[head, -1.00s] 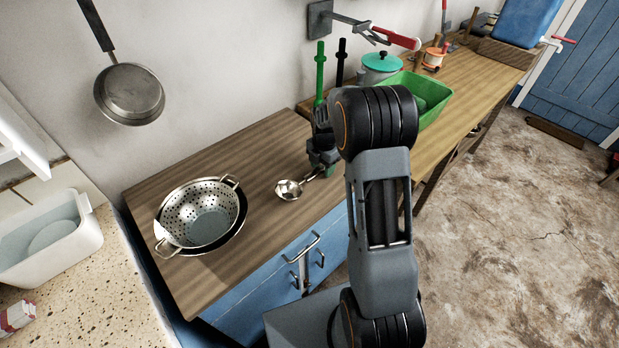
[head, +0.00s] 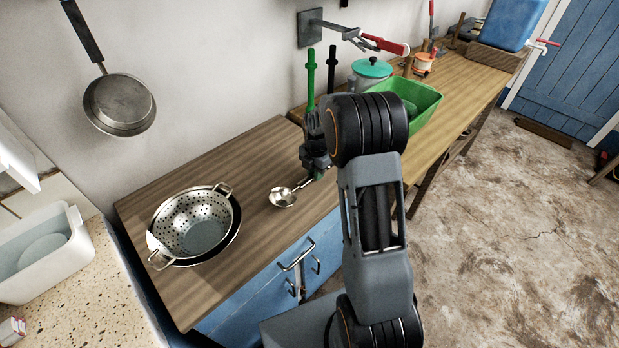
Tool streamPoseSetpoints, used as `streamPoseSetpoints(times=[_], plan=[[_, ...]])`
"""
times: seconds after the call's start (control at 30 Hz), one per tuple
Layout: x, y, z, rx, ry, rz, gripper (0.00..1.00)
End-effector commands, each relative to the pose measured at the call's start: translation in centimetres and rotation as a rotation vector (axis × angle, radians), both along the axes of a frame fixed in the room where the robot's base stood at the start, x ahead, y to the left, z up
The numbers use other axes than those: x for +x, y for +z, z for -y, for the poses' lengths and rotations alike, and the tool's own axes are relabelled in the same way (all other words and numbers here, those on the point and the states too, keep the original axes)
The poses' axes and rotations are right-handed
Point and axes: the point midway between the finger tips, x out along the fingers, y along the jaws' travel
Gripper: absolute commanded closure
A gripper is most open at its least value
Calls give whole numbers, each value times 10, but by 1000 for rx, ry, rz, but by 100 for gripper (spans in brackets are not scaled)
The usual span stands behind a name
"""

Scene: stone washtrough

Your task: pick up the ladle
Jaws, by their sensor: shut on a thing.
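The ladle (head: 283,197) is a shiny metal one with a round bowl, at the right part of the wooden counter (head: 262,153) in the head view. Its bowl points to the left, and its handle runs up to the right into my gripper. My gripper (head: 314,172) is shut on the ladle's handle, low near the counter's right end. The far end of the handle and part of the fingers are hidden behind my arm. I cannot tell whether the bowl touches the counter or is slightly above it.
A metal colander (head: 194,223) stands left of the ladle on the counter. A pan (head: 119,104) hangs on the wall. A green basin (head: 411,100) and a teal-lidded pot (head: 371,73) stand on the bench behind my arm. The counter between colander and ladle is clear.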

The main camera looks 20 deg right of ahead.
Motion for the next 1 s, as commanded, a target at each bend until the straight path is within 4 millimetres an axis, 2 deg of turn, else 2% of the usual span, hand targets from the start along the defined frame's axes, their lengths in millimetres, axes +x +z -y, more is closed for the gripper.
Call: streamPoseSetpoints(times=[0.17, 0.33, 0.63, 0.8, 1.0], plan=[[1, 10, 0, 0, 0, 4, 100], [0, 35, 0, -1, 0, 5, 100], [-52, 95, 10, -1, -3, 6, 100], [-89, 109, 17, -1, -3, 4, 100], [-119, 121, 23, -1, -2, 3, 100]])
